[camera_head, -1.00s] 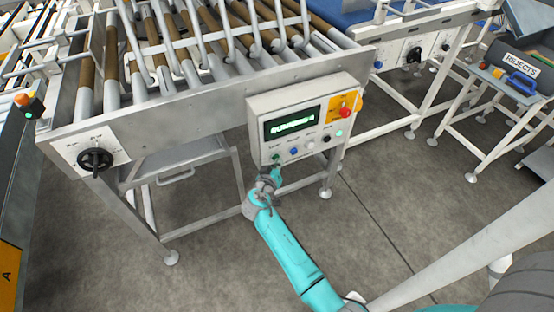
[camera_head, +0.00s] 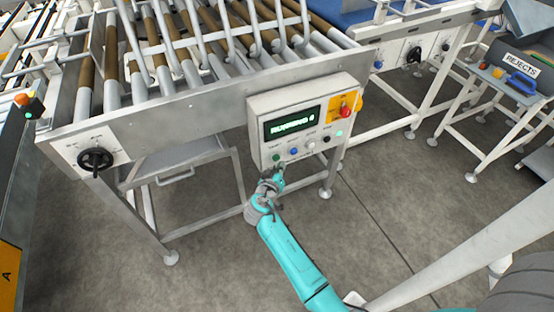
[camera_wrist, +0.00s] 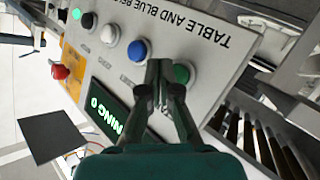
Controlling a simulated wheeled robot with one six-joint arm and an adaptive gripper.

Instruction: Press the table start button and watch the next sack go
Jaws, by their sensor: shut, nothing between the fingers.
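The grey control box (camera_head: 258,118) hangs on the front of the roller table. A green button (camera_head: 276,157) sits at the left end of its lower row. In the wrist view the green button (camera_wrist: 181,74) is just right of my fingertips, which overlap its edge in the picture. My gripper (camera_head: 279,174) is shut and empty, just below the button in the head view; it also shows in the wrist view (camera_wrist: 166,70). I cannot tell for sure whether it touches the panel. The green-lit display (camera_head: 292,124) seems to read RUNNING with a digit.
Blue (camera_wrist: 138,50), white (camera_wrist: 109,34) and black (camera_wrist: 88,20) buttons follow in the row. A red stop button (camera_head: 345,111) is on a yellow plate. The roller table (camera_head: 200,95) is above, with a black rotary knob (camera_head: 95,159) at left. No sack is clearly visible.

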